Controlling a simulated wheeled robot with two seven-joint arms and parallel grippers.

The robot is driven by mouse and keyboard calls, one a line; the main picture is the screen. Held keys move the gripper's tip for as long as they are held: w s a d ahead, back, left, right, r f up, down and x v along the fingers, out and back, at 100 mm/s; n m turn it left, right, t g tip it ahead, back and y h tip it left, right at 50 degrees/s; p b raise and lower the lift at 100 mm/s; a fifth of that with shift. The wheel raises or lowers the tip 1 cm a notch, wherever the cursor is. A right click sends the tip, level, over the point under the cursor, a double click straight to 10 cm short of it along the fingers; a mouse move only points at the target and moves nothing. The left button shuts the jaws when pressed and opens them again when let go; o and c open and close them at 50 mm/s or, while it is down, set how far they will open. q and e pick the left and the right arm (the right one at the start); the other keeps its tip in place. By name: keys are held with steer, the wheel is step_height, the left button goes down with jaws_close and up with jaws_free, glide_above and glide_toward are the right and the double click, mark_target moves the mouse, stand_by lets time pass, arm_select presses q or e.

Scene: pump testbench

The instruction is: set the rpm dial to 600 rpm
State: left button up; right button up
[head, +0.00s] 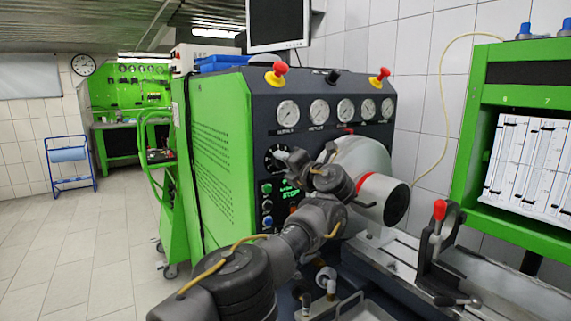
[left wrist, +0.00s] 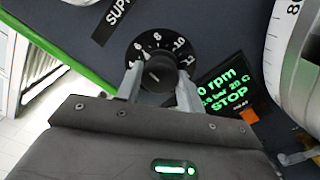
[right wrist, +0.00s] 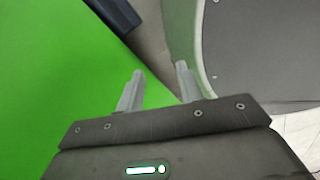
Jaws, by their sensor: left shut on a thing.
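The rpm dial (head: 272,157) is a black round scale with white numbers on the dark front panel of the green testbench. In the left wrist view the dial scale (left wrist: 152,45) shows 6, 8 and 10, with a dark knob (left wrist: 159,75) at its centre. My left gripper (head: 287,160) is at the dial; in its wrist view the fingers (left wrist: 159,78) are shut on the knob, one on each side. I cannot read the knob's exact setting. The green display (left wrist: 230,90) beside it shows 0 rpm and STOP. My right gripper (right wrist: 160,72) is open and empty.
Several gauges (head: 319,111) and two red emergency buttons (head: 277,70) sit above the dial. Coloured push buttons (head: 267,203) are below it. A large silver drum (head: 362,160) is close on the right. A green surface (right wrist: 60,90) lies near my right gripper.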

arm_select(q)
steer(key=shift+f, duration=0.1)
stand_by(0.3)
steer(key=o, duration=1)
